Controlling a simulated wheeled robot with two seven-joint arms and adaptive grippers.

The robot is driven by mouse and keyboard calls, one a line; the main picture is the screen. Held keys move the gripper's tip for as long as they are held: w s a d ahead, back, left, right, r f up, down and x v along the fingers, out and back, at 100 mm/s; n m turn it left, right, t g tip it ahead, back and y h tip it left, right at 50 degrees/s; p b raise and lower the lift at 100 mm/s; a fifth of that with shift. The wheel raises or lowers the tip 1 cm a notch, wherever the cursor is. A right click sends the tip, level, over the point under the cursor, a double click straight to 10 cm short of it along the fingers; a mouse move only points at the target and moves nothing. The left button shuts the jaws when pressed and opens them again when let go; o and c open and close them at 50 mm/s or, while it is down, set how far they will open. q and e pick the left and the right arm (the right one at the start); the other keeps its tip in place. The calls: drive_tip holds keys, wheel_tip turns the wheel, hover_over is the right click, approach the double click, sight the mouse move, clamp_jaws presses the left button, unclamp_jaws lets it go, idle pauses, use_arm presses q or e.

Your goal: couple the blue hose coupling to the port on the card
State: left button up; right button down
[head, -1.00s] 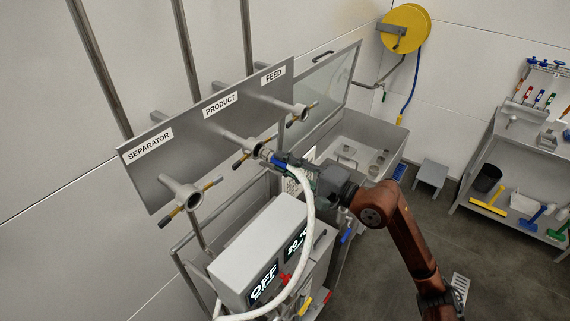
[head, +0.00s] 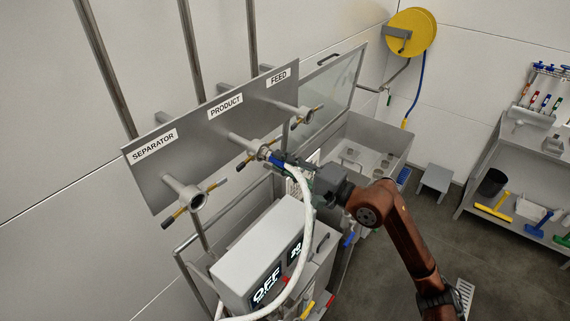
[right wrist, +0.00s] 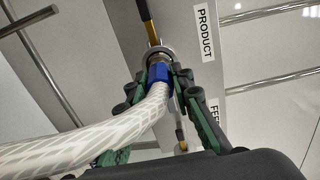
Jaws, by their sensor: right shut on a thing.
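The blue coupling (head: 274,157) is on the end of a white braided hose (head: 306,205). It also shows in the right wrist view (right wrist: 159,76), with the hose (right wrist: 100,140) trailing to the lower left. My right gripper (head: 285,161) is shut on it; the green-edged fingers flank it in the right wrist view. The coupling lines up with the mouth of the PRODUCT port (head: 256,149) and looks touching; I cannot tell whether it is seated. The SEPARATOR port (head: 191,197) and FEED port (head: 302,118) look open. My left gripper is not in view.
The ports stick out of a grey panel (head: 165,180) with small handled levers beside them. A grey control box (head: 250,243) reading OFF stands below, with the hose looping across it. A sink (head: 385,140) and a yellow hose reel (head: 412,32) are behind right.

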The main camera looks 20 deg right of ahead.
drive_tip(key=shift+x, duration=0.8)
drive_tip(key=c, duration=1.6)
unclamp_jaws()
drive_tip(key=v, duration=1.2)
drive_tip(key=shift+a, duration=0.1)
